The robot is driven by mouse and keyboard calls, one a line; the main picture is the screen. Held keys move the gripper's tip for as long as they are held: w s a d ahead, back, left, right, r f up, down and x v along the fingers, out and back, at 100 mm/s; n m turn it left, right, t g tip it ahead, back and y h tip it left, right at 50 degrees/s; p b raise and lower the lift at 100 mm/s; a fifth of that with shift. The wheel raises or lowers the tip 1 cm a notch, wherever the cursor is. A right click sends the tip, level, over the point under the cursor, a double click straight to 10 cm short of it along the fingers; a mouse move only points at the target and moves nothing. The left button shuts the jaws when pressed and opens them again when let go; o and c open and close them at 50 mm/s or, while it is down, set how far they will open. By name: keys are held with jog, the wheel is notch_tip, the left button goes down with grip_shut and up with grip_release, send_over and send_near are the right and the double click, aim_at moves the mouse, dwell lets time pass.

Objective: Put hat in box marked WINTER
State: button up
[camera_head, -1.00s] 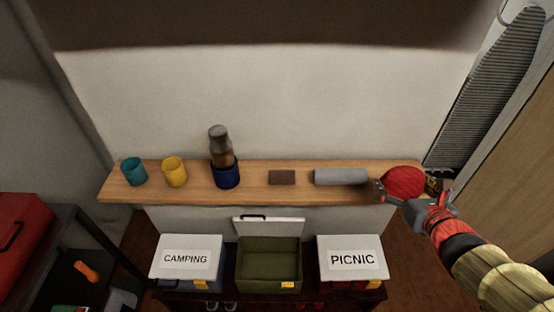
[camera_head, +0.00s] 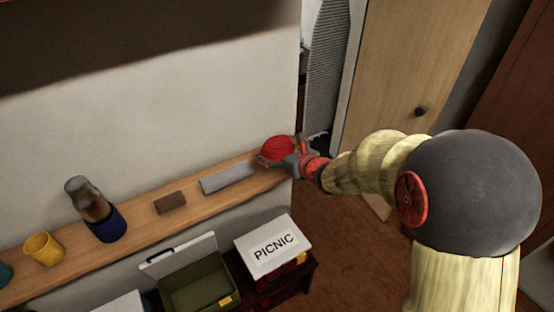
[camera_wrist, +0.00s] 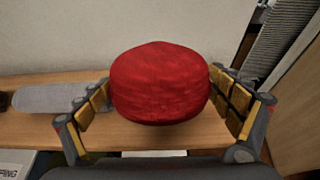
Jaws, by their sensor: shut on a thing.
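The red hat (camera_head: 275,149) is at the right end of the wooden shelf in the head view. My gripper (camera_head: 296,157) is shut on it. In the wrist view the hat (camera_wrist: 160,84) sits between my two fingers, with the shelf behind and below it. Whether the hat touches the shelf is hard to tell. A box marked PICNIC (camera_head: 272,247) stands below the shelf with its white lid shut. An open green box (camera_head: 199,285) with its lid raised is left of it; no label shows on it. No WINTER label is visible.
On the shelf (camera_head: 228,200) are a grey roll (camera_head: 228,178), a brown block (camera_head: 170,203), a blue cup (camera_head: 108,228) holding a dark bottle, and a yellow cup (camera_head: 43,248). A wooden door (camera_head: 415,85) and open floor (camera_head: 350,245) lie to the right.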

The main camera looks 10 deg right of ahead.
jog(key=shift+w+d+f, duration=0.2)
jog(key=shift+w+f, duration=0.7)
jog(key=shift+f, duration=0.2)
jog(key=shift+f+b, duration=0.35)
jog(key=shift+f, duration=1.1)
jog(key=shift+f, duration=0.15)
jog(key=o, duration=0.9)
